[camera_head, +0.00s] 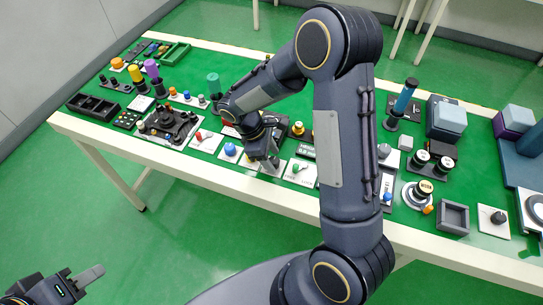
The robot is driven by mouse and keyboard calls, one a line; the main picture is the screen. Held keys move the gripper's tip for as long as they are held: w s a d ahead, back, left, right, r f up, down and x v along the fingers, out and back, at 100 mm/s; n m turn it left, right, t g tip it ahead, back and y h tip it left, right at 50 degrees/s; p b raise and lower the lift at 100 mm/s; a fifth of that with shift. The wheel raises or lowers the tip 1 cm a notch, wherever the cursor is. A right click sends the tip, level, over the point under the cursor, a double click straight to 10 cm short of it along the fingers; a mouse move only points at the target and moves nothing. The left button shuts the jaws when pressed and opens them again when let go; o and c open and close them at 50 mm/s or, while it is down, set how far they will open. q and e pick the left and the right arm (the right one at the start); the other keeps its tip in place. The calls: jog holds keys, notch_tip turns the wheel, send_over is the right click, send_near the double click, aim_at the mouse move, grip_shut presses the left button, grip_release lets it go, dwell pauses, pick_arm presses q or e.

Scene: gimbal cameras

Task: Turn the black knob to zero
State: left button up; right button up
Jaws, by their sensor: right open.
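A black knob (498,217) sits on a white square plate near the front right edge of the table. Its scale marks are too small to read. A second dark round dial (537,207) stands at the far right edge; I cannot tell which one the task means. My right gripper (268,166) is open, pointing down over the front middle of the table, close to a white plate with a yellow part under it. It is far left of both black dials. My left gripper (82,283) hangs at the lower left, off the table; its finger gap is unclear.
The green table (300,205) is crowded with switches and knobs. Near the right gripper are a blue knob (230,149) and a green knob (296,168). A grey open box (453,217) stands left of the black knob. My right arm hides part of the table's middle.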

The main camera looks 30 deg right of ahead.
jog(key=v, duration=0.7)
jog(key=shift+r, duration=0.15)
